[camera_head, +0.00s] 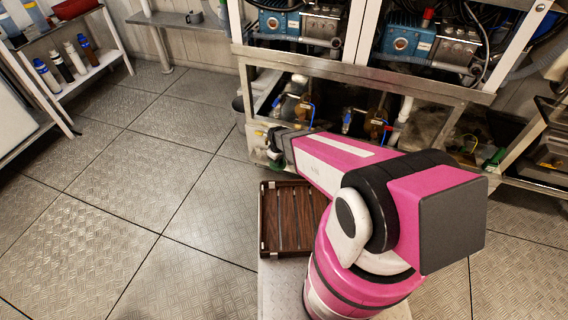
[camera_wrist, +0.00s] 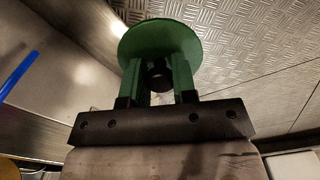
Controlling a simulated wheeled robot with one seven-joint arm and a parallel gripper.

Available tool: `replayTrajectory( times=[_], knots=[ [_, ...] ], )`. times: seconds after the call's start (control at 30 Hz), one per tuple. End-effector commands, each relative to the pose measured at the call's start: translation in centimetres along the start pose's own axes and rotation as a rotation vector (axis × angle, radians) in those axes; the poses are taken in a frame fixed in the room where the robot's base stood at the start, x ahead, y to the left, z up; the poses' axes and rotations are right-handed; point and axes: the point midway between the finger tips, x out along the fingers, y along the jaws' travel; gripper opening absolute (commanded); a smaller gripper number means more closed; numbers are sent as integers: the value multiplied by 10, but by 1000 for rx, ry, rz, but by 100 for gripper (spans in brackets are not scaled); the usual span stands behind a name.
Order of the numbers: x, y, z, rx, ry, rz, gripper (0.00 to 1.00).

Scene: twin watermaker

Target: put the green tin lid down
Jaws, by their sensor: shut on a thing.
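The green tin lid (camera_wrist: 160,36) is a round green disc at the top of the wrist view. My gripper (camera_wrist: 158,80) is shut on it, and a dark round part shows between the fingers beneath the disc. In the head view my gripper (camera_head: 274,147) is at the far end of my outstretched pink arm, in front of the lower shelf of the machine frame. It is small there and the lid cannot be made out clearly. I cannot tell whether the lid touches any surface.
A dark slatted wooden tray (camera_head: 268,222) lies empty beside my arm. The metal frame (camera_head: 455,91) holds blue pumps (camera_head: 402,42) above, with valves and pipes below. A shelf with bottles (camera_head: 75,57) stands at the left. The plated floor (camera_head: 150,190) is clear at left.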

Motion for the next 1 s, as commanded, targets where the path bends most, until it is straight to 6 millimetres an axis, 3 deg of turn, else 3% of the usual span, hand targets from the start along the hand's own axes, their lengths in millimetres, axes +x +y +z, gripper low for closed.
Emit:
replayTrajectory(
  times=[0.23, 0.7, 1.0],
  knots=[
    [17, 16, -10, -3, 1, 1, 3],
    [70, 95, -50, -3, 0, 0, 3],
    [90, 103, -53, -4, -1, 0, 3]
  ],
)
